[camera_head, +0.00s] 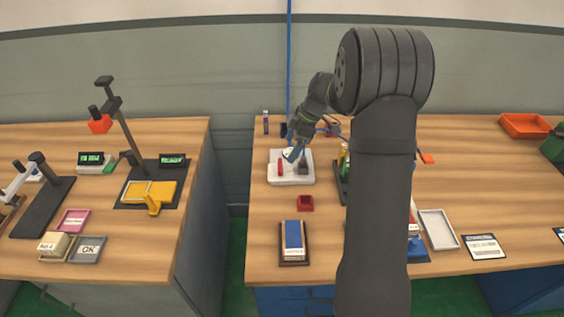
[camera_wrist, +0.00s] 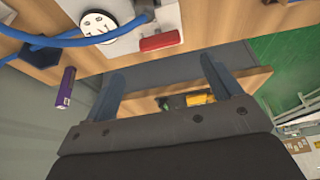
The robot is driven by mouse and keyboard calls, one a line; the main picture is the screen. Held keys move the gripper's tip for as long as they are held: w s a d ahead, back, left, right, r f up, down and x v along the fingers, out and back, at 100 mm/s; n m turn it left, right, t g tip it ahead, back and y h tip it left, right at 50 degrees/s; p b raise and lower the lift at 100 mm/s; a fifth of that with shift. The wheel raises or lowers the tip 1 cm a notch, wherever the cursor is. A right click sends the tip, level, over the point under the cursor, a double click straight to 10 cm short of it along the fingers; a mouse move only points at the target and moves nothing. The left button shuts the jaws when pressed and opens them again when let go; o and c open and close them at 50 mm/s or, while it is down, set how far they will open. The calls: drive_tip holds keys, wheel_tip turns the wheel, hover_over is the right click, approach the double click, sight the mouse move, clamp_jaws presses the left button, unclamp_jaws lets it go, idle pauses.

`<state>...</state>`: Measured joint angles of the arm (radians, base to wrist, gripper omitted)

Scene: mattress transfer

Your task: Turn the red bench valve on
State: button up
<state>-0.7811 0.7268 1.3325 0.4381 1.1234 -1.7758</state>
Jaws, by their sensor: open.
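The red valve handle (camera_head: 280,168) is a short bar on the left part of a white base plate (camera_head: 291,180) on the right bench. In the wrist view the red handle (camera_wrist: 161,41) lies near the top middle, beside a round white dial (camera_wrist: 97,24) crossed by a blue hose. My gripper (camera_head: 293,154) is above the back of the plate and partly hides it in the head view. In the wrist view my gripper (camera_wrist: 161,66) has its two blue-grey fingers spread wide with nothing between them. The handle shows beyond the fingertips, apart from them as far as I can see.
A blue hose (camera_head: 289,60) hangs down to the bench behind the plate. A purple bottle (camera_wrist: 66,87) stands nearby. My arm hides bench items to the right.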

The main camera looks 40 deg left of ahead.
sight(280, 164)
drive_tip(key=x, duration=0.8)
drive_tip(key=shift+f, duration=0.15)
drive_tip(key=c, duration=1)
